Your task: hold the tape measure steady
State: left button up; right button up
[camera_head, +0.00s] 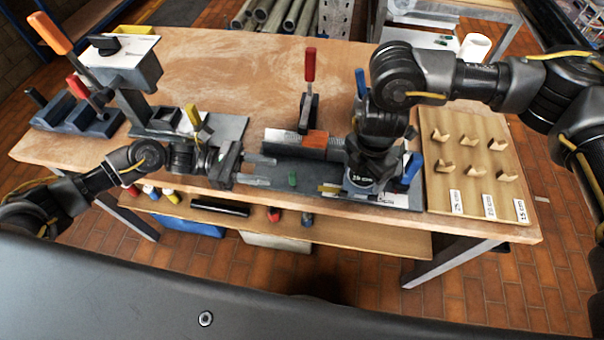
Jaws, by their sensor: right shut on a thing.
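My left gripper (268,171) reaches in from the left, low over the grey plate (312,176). Its two grey fingers are apart with nothing visible between them. My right gripper (348,188) comes down over the right end of the plate, and its wrist hides most of its jaws. A short yellow strip (329,188), which looks like part of the tape measure, shows at its left side. The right gripper is shut on the tape measure, whose body is mostly hidden.
A wooden board (475,185) with several hooks and length labels lies at right. Other clamps and a grey stand (130,75) are at left. The table's back middle is clear.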

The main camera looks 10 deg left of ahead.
aim_at(293, 179)
pick_arm(q)
jog(key=d, duration=0.9)
jog(key=shift+d, duration=0.2)
grip_shut()
